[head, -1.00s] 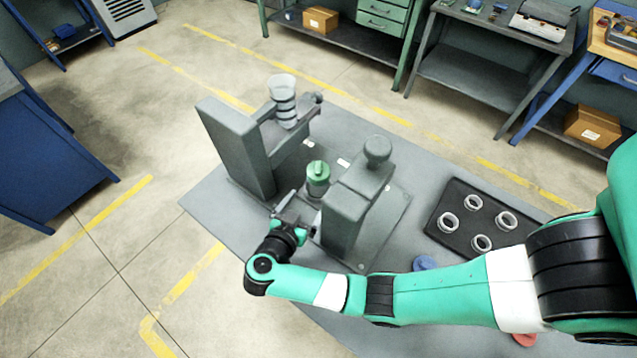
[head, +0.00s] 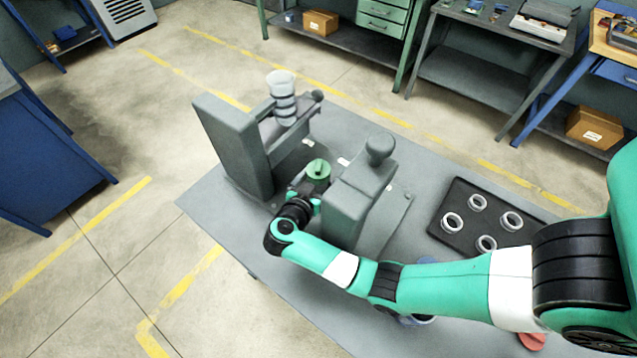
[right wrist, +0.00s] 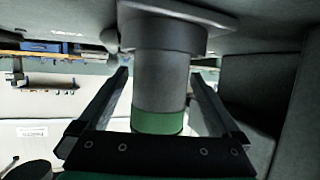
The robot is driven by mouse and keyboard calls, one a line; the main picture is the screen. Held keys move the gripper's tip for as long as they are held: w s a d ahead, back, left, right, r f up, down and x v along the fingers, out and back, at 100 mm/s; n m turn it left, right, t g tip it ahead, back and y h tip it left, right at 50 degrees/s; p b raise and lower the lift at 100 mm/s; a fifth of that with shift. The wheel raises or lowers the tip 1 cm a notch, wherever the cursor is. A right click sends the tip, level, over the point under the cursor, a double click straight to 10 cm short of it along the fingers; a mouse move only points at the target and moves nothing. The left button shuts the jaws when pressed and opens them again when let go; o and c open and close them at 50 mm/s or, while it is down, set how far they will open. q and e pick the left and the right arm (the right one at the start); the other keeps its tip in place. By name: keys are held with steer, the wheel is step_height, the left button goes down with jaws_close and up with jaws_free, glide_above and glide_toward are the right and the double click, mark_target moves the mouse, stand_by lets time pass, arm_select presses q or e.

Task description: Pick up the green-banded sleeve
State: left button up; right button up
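The green-banded sleeve (head: 318,170) stands upright between the two grey housings of the grinder, its green top showing in the head view. In the right wrist view the picture seems upside down; the sleeve (right wrist: 162,75) shows as a grey cylinder with a green band at one end and a wide grey flange at the other. My right gripper (right wrist: 160,76) is open, with one finger on each side of the sleeve and narrow gaps apparent. In the head view my right gripper (head: 306,187) is beside the sleeve, its fingertips partly hidden. My left gripper is not in view.
A tall grey housing (head: 232,150) is left of the sleeve and a shorter knobbed housing (head: 350,208) is close on its right. A clear cup (head: 281,82) sits on stacked rings behind. A black tray (head: 460,236) with several pale rings lies right on the grey table.

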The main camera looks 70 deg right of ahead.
mark_target(319, 165)
steer(key=c, duration=0.9)
step_height(319, 165, up, 10)
steer(key=p, duration=0.5)
